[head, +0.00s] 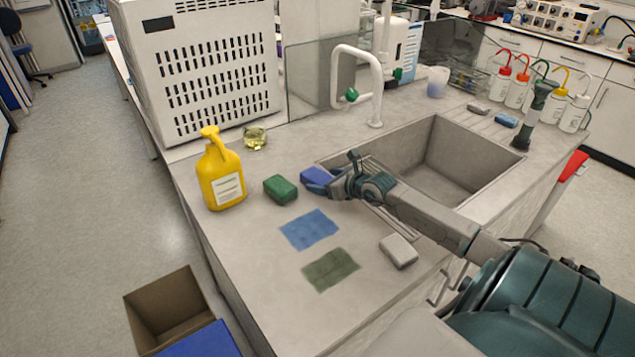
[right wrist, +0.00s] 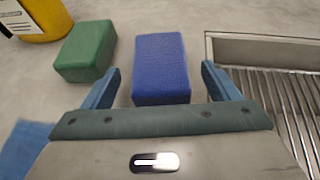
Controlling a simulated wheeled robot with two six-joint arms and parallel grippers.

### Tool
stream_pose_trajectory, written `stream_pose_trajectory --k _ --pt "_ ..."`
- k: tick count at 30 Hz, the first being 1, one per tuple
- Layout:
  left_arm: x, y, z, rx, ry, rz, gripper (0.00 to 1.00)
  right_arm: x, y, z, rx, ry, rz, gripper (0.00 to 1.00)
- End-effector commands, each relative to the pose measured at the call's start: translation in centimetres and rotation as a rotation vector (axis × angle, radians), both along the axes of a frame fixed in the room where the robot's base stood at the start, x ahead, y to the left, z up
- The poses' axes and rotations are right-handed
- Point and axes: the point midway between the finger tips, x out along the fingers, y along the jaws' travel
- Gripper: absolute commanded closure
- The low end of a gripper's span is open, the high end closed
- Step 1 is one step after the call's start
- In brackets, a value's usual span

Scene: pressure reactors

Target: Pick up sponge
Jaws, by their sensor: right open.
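A blue sponge (head: 316,175) lies on the grey counter, left of the sink. It also shows in the right wrist view (right wrist: 161,62). My right gripper (head: 325,182) is open at the blue sponge. In the right wrist view its two fingers stand on either side of the sponge's near part, with a gap on both sides. A green sponge (head: 280,189) lies just left of it, outside the fingers, also in the right wrist view (right wrist: 86,50). A pale grey sponge (head: 398,251) lies nearer the counter's front. My left gripper is not in view.
A yellow bottle (head: 221,175) and a glass beaker (head: 255,138) stand left and behind. A blue cloth (head: 310,230) and a dark green cloth (head: 331,269) lie flat in front. An open box (head: 165,310) stands beside the counter.

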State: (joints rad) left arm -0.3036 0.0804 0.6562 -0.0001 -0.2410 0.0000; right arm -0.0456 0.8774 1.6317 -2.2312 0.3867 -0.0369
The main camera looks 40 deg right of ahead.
Motion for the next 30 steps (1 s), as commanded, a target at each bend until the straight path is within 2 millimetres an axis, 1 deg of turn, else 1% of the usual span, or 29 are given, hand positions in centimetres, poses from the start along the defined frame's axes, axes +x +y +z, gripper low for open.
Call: stream_pose_trajectory --k 1,3,7,11,17,18,20,21,25,30 --pt "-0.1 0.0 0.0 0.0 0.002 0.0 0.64 0.8 0.1 0.0 0.005 -0.005 -0.003 0.18" --pt "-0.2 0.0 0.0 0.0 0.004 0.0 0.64 1.7 0.2 -0.1 0.005 -0.004 -0.002 0.18" --pt "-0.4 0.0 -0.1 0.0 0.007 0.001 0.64 2.9 0.2 -0.8 0.003 -0.003 -0.002 0.18" --pt "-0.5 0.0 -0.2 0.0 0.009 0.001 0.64 3.4 0.2 -1.0 0.001 -0.001 0.0 0.18" --pt "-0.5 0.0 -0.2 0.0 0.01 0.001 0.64 3.4 0.2 -1.0 0.0 0.0 0.0 0.18" --pt "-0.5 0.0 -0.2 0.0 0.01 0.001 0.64 3.4 0.2 -1.0 0.0 0.0 0.0 0.2" --pt "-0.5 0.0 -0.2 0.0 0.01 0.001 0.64 3.4 0.2 -1.0 0.0 0.0 0.0 0.32" --pt "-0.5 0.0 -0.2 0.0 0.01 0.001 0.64 3.4 0.2 -1.0 0.0 0.0 0.0 0.4" --pt "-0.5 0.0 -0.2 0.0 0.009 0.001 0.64 3.4 0.2 -1.0 0.0 -0.001 0.0 0.65" --pt "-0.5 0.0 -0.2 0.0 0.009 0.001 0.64 3.4 0.2 -1.0 0.0 -0.001 0.0 0.66"
